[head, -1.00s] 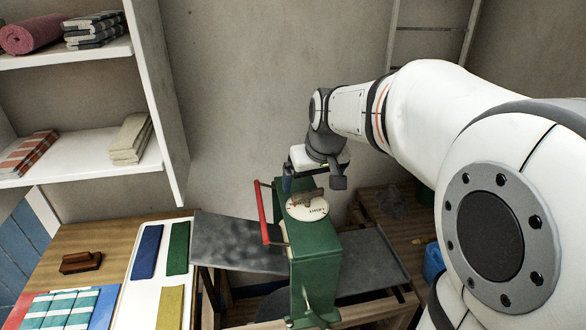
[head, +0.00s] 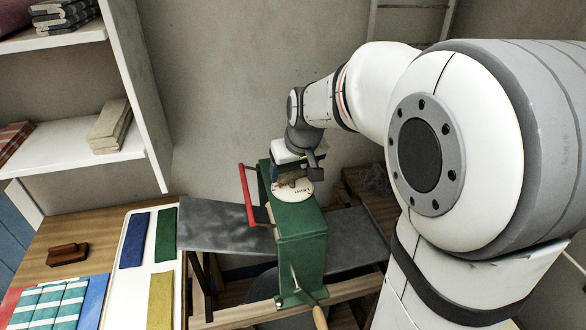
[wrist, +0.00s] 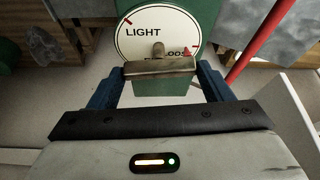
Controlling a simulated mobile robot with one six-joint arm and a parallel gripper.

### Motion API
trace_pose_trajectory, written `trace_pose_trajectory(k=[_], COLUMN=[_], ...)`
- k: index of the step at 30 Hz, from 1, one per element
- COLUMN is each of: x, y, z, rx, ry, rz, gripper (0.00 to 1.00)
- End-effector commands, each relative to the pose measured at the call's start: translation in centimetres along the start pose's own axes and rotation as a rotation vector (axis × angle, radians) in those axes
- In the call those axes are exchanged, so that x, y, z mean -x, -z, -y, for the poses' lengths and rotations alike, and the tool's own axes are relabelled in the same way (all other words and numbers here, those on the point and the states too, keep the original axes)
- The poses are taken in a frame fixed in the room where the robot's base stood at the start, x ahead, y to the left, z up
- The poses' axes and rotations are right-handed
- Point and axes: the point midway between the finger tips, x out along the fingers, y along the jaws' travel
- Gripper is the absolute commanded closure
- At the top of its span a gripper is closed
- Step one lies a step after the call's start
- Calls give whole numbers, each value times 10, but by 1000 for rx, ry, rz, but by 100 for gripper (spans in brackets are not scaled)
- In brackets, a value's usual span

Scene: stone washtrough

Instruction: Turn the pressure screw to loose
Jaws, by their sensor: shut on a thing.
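The pressure screw is a brown bar handle on a round white dial (head: 303,194) on top of the green press (head: 298,240). The bar (wrist: 160,67) lies crosswise between the blue fingers of my gripper (wrist: 159,80), which is shut on it. In the head view my gripper (head: 289,174) is at the dial and partly hides the bar. In the wrist view the dial (wrist: 143,30) reads LIGHT at upper left and a partly covered word ending near "OOS" at right. The bar hides the dial's lower lettering.
A red bar (head: 247,196) stands along the press's left side. Grey plates (head: 215,228) extend on both sides. A white tray (head: 133,280) with folded cloths and a brown brush (head: 68,254) lie at left, below wall shelves (head: 75,145).

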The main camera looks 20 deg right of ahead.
Motion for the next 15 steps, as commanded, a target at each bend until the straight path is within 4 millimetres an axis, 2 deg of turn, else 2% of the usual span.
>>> trace_pose_trajectory(k=[5, 15], x=[0, 0], y=[0, 0], z=[0, 1], rx=[0, -99], ry=[0, -41], rz=[0, 1], gripper=[50, 50])
